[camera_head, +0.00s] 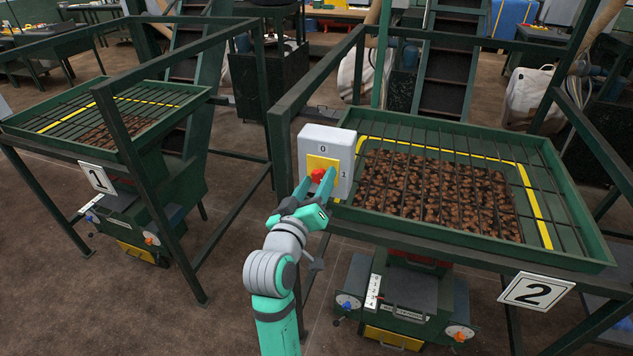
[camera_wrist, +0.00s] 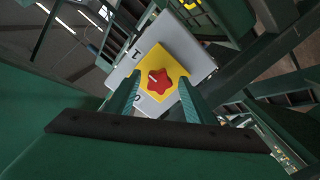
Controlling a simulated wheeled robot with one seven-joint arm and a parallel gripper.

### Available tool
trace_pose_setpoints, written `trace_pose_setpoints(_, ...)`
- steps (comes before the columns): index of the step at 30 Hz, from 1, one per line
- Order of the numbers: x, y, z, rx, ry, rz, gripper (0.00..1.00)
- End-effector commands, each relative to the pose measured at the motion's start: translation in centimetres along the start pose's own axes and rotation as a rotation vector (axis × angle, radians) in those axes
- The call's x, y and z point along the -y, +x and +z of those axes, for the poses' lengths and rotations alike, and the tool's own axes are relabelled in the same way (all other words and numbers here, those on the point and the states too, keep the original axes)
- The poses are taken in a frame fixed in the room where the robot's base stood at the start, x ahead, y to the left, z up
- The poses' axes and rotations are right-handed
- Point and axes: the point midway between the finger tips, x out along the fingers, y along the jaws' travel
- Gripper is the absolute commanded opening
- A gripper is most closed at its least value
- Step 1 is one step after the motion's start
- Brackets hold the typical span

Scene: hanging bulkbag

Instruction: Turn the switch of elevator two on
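The switch box (camera_head: 342,142) of elevator two is a light grey box on a green post, left of the tray with the "2" sign (camera_head: 536,291). It has a yellow plate (camera_head: 316,161) with a red star-shaped knob (camera_head: 318,175), and marks 0 above and 1 at right. The knob (camera_wrist: 160,86) shows in the wrist view with a short white line pointing up-left in that picture. My gripper (camera_head: 318,178) is at the knob, its two teal fingers open on either side of it. A gap shows between knob and fingers in the wrist view. Contact cannot be told.
The green tray (camera_head: 583,232) at right holds brown lumps under a grid. Another tray (camera_head: 60,118) with a "1" sign (camera_head: 97,177) stands left. Green posts and rails stand close around my arm. Open brown floor lies between the frames.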

Motion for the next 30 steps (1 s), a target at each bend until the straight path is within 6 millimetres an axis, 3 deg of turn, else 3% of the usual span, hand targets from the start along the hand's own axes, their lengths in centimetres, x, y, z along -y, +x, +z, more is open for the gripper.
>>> trace_pose_setpoints(8, -0.1, -0.6, -0.1, -0.002, 0.0, 0.001, 0.48)
trace_pose_setpoints(21, 0.0, -8.0, -0.1, -0.003, 0.0, 0.0, 0.48)
trace_pose_setpoints(30, 0.0, -10.7, 0.0, -0.001, 0.0, 0.0, 0.48)
